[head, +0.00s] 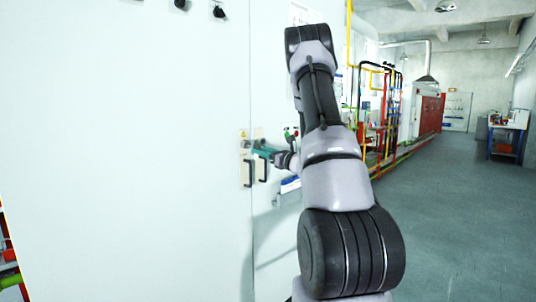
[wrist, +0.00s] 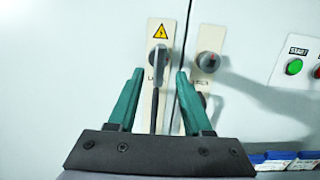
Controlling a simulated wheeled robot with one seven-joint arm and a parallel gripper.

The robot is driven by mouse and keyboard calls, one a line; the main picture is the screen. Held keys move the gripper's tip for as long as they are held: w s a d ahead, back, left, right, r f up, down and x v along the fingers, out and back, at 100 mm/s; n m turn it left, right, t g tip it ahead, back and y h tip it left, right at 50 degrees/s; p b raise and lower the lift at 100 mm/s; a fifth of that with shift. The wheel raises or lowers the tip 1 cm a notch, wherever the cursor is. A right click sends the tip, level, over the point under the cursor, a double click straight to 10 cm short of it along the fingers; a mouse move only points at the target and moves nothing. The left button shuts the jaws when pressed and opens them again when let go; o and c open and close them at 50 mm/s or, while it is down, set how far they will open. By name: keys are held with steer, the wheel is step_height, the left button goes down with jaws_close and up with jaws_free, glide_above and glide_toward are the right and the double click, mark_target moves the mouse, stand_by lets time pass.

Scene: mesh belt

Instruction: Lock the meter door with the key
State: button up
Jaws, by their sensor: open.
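The white meter cabinet door (head: 130,150) fills the left of the head view. My gripper (wrist: 160,75) has two green fingers spread apart with nothing between their tips. It faces a cream plate (wrist: 155,83) with a yellow lightning sign (wrist: 160,32) and a grey knob (wrist: 158,57), which has an upright bar. A second cream plate to its right has a grey round knob (wrist: 208,63) with a red mark. I cannot tell which part is the key. In the head view my gripper (head: 256,149) is close to the plates, partly covering them.
Dark handles (head: 248,172) stand out below my gripper. A panel with a green start button (wrist: 295,66) and a red button is at the right. Blue boxes (wrist: 280,158) sit below it. Open grey floor (head: 450,210) lies to the right.

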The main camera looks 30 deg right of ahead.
steer(key=shift+x, duration=2.2)
steer(key=shift+c, duration=0.3)
jaws_close()
